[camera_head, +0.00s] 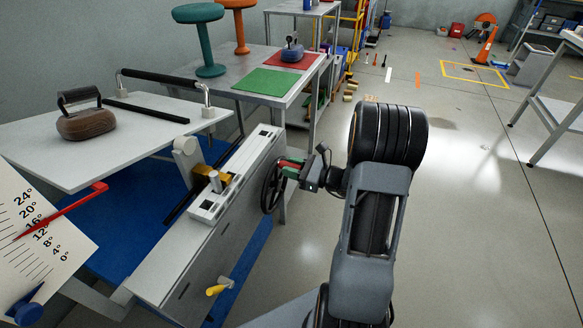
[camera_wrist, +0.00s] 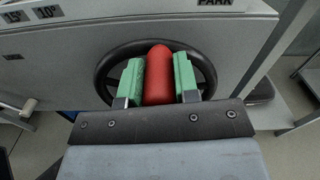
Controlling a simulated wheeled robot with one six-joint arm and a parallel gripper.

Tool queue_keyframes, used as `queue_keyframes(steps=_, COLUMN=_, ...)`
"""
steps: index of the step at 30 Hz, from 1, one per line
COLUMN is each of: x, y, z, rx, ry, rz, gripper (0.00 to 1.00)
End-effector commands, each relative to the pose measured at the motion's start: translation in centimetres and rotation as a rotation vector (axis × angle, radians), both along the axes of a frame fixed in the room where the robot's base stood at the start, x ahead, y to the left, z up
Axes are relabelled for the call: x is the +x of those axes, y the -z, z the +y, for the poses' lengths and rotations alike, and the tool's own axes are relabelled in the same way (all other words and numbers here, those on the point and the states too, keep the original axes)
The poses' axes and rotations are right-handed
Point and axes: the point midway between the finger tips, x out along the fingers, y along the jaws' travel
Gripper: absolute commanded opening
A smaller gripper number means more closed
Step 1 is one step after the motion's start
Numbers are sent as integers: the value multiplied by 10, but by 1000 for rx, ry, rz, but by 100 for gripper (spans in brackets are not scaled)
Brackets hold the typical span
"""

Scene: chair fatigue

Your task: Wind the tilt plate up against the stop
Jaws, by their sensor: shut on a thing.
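The pale tilt plate (camera_head: 60,150) lies at the left, sloping, with a brown weight with a handle (camera_head: 86,122) on it. A black handwheel (camera_head: 271,187) is on the side of the grey machine body. My gripper (camera_head: 293,166) is at the wheel, its green jaws shut on the wheel's red grip; the red grip (camera_wrist: 158,75) shows between both jaws in the wrist view. The red pointer (camera_head: 62,212) on the angle scale (camera_head: 40,245) reads near 14 to 16 degrees. I cannot tell where the stop is.
A yellow-handled lever (camera_head: 215,290) sticks out low on the machine's side. A table behind carries green (camera_head: 264,81) and red mats and stools. The floor to the right is open; a white table (camera_head: 560,110) stands at the far right.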

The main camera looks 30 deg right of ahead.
Motion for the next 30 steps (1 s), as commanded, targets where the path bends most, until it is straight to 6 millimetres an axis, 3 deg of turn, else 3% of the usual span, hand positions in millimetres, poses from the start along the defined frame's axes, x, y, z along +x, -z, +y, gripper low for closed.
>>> queue_keyframes(steps=23, x=12, y=3, z=-15, rx=127, ry=9, rz=117, gripper=0)
queue_keyframes(steps=24, x=12, y=3, z=-15, rx=126, ry=10, rz=117, gripper=32)
queue_keyframes(steps=30, x=11, y=3, z=-14, rx=127, ry=7, rz=117, gripper=51)
